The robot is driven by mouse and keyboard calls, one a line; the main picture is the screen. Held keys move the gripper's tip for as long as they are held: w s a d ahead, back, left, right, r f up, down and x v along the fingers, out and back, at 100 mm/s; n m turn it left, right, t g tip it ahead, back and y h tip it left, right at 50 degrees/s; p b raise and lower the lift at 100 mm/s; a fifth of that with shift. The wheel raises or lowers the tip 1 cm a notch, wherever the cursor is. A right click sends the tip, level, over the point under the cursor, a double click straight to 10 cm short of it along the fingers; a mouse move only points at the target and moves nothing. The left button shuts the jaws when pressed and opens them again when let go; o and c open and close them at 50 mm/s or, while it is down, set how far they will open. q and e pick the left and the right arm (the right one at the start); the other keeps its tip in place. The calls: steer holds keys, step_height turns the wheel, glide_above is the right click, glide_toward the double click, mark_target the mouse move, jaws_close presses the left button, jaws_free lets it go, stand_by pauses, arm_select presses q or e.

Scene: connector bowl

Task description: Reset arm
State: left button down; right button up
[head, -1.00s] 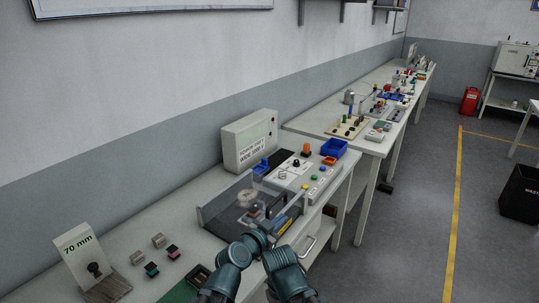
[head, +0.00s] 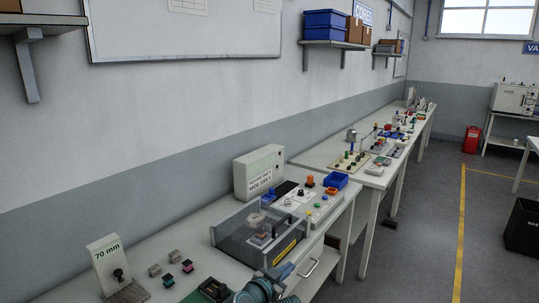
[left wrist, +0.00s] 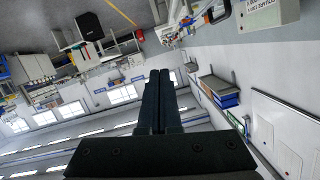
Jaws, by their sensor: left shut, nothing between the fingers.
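My left gripper (left wrist: 160,74) shows in the left wrist view as two dark fingers pressed together, with nothing between them. It points out into the room, clear of any object. In the head view only teal and dark arm parts of mine show at the bottom edge, in front of the near bench (head: 235,262). My right gripper is not in view.

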arm_select(q)
steer(key=s+a+f+n+g+y, duration=0.4)
steer(key=s+a+f+n+g, duration=0.25)
steer(key=a, duration=0.45)
steer(key=s+a+f+n+g+y, duration=0.35)
steer(key=s+a+f+g, duration=0.3)
steer(key=a+f, duration=0.4)
steer(key=s+d+m+y, duration=0.2)
steer(key=s+d+m, duration=0.2)
steer(key=d, duration=0.6)
steer(key=shift+s+d+r+m, duration=0.25)
steer(key=shift+s+r+m, duration=0.1)
steer(key=shift+s, duration=0.55)
